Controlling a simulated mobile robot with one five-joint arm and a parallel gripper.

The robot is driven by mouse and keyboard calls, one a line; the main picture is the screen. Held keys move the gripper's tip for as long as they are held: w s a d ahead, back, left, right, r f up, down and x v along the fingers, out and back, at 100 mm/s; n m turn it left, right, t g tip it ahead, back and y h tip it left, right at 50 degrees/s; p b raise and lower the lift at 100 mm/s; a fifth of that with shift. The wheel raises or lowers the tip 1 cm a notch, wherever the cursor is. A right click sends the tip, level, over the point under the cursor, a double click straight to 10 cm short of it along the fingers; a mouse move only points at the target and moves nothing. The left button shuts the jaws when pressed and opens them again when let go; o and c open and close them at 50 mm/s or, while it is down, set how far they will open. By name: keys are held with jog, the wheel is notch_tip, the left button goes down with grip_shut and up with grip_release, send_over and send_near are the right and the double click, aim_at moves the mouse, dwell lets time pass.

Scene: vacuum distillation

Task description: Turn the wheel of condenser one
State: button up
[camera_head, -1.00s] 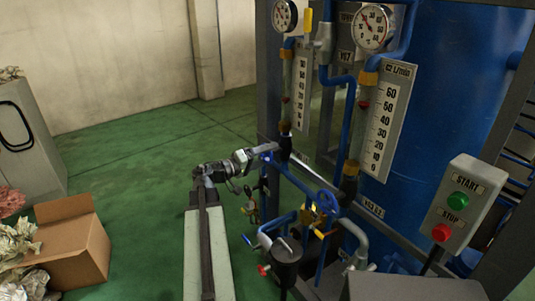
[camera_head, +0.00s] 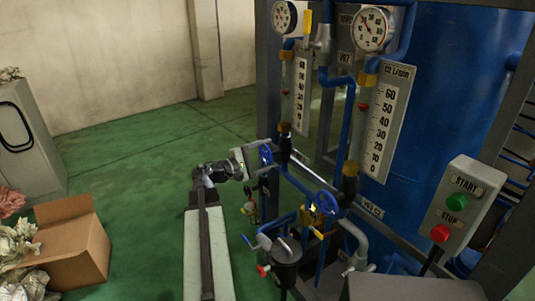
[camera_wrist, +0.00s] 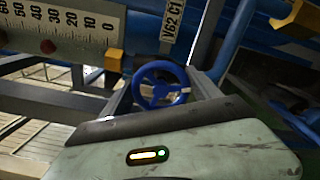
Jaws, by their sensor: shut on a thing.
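The blue handwheel of condenser one (camera_head: 266,155) is on the pipework below the farther flow scale. It also shows in the wrist view (camera_wrist: 146,91), beneath a plate marked V62 C1 (camera_wrist: 170,27). My gripper (camera_head: 263,156) is at this wheel, coming from the left. In the wrist view its two fingers (camera_wrist: 162,90) lie on either side of the wheel and are shut on its rim. The valve stem behind the wheel is mostly hidden.
A second blue wheel (camera_head: 326,202) is nearer, below the C2 scale (camera_head: 388,120). A black pot (camera_head: 286,254) and small valves stand below. A START/STOP box (camera_head: 459,209) is at right. A cardboard box (camera_head: 75,246) is at left. Green floor (camera_head: 130,160) between is clear.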

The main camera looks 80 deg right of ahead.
jog(key=shift+w+n, duration=0.15)
jog(key=shift+n, duration=0.75)
jog(key=o, duration=1.4)
jog(key=v, duration=0.7)
jog(key=shift+w+a, duration=0.25)
jog(key=shift+w, duration=0.05)
